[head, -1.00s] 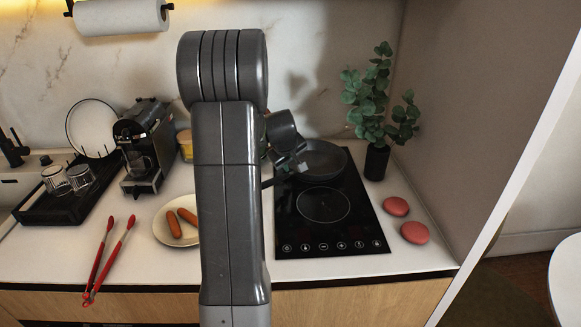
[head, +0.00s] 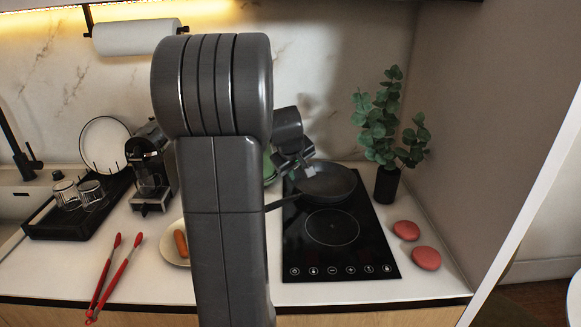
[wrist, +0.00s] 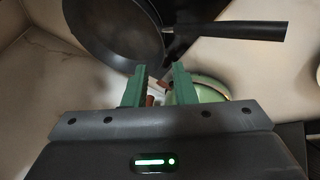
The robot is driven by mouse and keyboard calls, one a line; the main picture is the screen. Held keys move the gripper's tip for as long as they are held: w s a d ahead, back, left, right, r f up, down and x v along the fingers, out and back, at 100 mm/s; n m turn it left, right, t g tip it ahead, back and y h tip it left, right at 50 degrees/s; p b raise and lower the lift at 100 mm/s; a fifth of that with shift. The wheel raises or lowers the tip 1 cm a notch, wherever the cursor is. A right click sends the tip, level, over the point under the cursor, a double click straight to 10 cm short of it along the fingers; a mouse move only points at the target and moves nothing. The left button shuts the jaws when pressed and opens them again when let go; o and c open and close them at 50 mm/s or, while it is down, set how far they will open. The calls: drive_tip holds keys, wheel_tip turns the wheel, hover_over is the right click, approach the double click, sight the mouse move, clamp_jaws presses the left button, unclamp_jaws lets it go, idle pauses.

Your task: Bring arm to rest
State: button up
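My gripper (wrist: 159,72) shows in the wrist view with its two green fingers apart. No object is clearly held between them; a small reddish-brown thing shows low in the gap, and I cannot tell what it is. In the head view my arm stands upright across the middle and hides part of the counter. The end of the arm shows behind it, beside the black frying pan (head: 326,182). The pan (wrist: 118,32) and its handle lie beyond the fingertips in the wrist view.
The pan rests on the black hob (head: 340,250). A plant (head: 387,183) and two red round things (head: 426,258) are to its right. Red tongs (head: 112,278), a partly hidden plate with a sausage (head: 181,243), a coffee machine (head: 152,180) and a dish rack (head: 50,223) are left.

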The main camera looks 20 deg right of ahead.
drive_tip(key=x, duration=1.2)
drive_tip(key=shift+d+f, duration=0.1)
drive_tip(key=shift+f, duration=0.2)
drive_tip(key=shift+w+r+p, duration=0.1)
drive_tip(key=shift+r+p, duration=0.4)
drive_tip(key=shift+r, duration=0.65)
